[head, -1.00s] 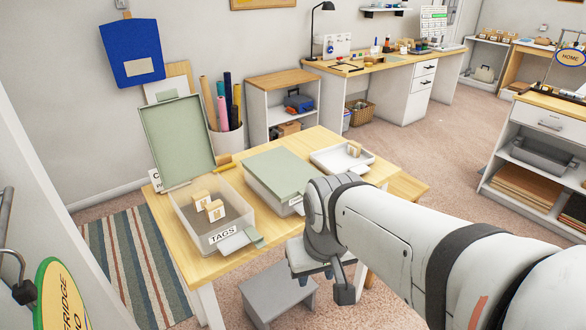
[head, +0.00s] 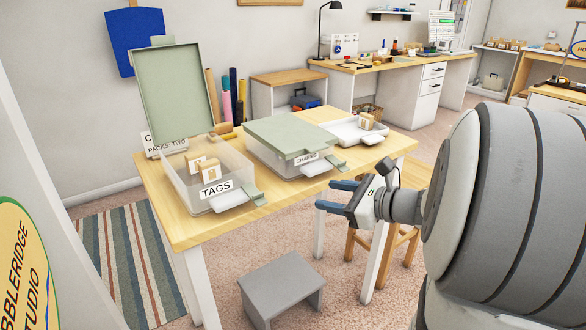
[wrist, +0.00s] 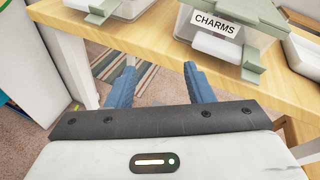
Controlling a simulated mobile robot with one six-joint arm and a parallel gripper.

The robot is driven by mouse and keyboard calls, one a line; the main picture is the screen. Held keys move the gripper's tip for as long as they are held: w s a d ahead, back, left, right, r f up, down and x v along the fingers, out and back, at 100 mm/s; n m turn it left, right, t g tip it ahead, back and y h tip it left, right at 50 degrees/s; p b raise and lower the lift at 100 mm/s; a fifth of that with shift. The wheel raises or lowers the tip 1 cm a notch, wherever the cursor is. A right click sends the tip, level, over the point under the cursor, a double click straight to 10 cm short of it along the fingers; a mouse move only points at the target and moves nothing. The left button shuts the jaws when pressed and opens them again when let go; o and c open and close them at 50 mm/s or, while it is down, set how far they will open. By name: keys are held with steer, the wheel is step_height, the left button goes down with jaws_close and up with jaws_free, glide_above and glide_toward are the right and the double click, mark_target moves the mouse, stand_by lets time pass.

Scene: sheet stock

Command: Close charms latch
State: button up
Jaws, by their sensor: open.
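The charms box (head: 262,157) is a clear box on the wooden table, its sage-green lid (head: 290,137) lying down over it. Its front carries a CHARMS label (head: 307,158), also readable in the wrist view (wrist: 215,23). A pale latch flap with a green end (head: 325,168) juts out from its front below the label; it looks unfastened. The flap's green end (wrist: 254,66) shows at the upper right of the wrist view. My gripper (head: 325,195) is open and empty, in front of the table edge and below the box; its blue fingers (wrist: 159,70) touch nothing.
The tags box (head: 180,190) stands left with its lid (head: 174,92) raised, small packs inside and its flap out. A white tray (head: 345,133) holds a pack at right. A grey step (head: 283,285) and wooden stool (head: 398,240) stand below.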

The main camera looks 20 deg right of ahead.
mark_target(346, 170)
steer(key=w+d+f+m+t+h+b, duration=0.1)
steer(key=w+d+m+t+h+b, duration=0.15)
steer(key=d+m+t, duration=0.55)
steer(key=w+g, duration=0.1)
steer(key=w, duration=0.2)
steer(key=w+n+g+b, duration=0.1)
steer(key=w+g, duration=0.1)
steer(key=w, duration=0.1)
steer(key=shift+w+a+r+h, duration=0.1)
steer(key=shift+w+a+h, duration=0.1)
steer(key=shift+w+h, duration=0.15)
steer(key=shift+c, duration=0.2)
